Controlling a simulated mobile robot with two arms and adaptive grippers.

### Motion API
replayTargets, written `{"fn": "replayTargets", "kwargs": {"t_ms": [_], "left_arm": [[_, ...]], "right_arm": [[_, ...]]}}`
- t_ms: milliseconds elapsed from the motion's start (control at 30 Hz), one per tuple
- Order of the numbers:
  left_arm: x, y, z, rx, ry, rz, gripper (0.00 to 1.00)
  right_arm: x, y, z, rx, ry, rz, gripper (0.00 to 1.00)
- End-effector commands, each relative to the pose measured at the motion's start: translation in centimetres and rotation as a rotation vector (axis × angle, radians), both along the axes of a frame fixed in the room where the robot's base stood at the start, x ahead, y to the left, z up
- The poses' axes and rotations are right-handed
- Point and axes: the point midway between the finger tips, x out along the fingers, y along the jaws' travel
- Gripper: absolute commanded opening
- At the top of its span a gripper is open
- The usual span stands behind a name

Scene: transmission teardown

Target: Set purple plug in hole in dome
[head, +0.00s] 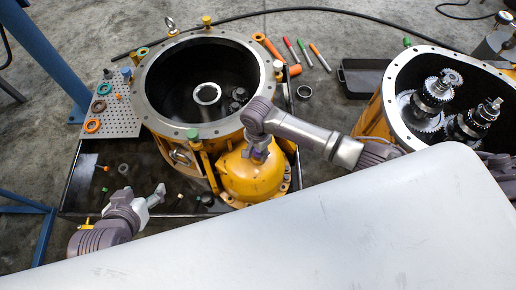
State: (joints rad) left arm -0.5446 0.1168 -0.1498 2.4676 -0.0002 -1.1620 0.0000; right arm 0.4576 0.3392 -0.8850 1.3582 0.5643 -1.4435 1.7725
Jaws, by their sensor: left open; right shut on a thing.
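The yellow dome (250,182) sits in front of the large round housing, its flange edged with bolts. My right gripper (257,157) points down onto the top of the dome and is shut on a small purple piece, taken as the purple plug (259,154), mostly hidden by the fingers. The hole in the dome is hidden under the gripper, so I cannot tell whether the plug is in it or just above it. My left gripper (155,196) is open and empty, over the dark tray left of the dome.
The open round housing (150,92) stands behind the dome. A second housing (392,100) with gears is at right. A perforated board (122,118) with rings is at left. Colored markers (305,52) and a black bin (350,80) lie behind. A pale panel (380,220) covers the lower right.

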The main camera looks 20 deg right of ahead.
Motion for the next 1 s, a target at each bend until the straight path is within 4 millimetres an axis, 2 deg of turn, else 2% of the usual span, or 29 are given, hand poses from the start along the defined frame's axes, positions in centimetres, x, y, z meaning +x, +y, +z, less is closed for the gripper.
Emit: {"fn": "replayTargets", "kwargs": {"t_ms": [667,700,833,867,1000], "left_arm": [[0.24,-0.09,0.11,-0.002,-0.009,-0.001,0.71],[0.24,-0.09,0.11,-0.002,-0.009,-0.001,0.71],[0.25,-0.09,0.10,-0.002,-0.009,-0.001,0.71],[0.25,-0.09,0.10,-0.002,-0.009,-0.001,0.71],[0.25,-0.09,0.10,-0.002,-0.009,-0.001,0.71]], "right_arm": [[0.03,0.05,-0.16,0.001,0.000,0.000,0.02],[0.02,0.05,-0.16,0.001,0.000,0.000,0.47],[0.02,0.05,-0.17,0.001,0.000,0.000,0.69],[0.01,0.04,-0.17,0.001,0.000,0.000,0.71],[0.01,0.04,-0.17,0.001,0.000,0.000,0.71]]}}
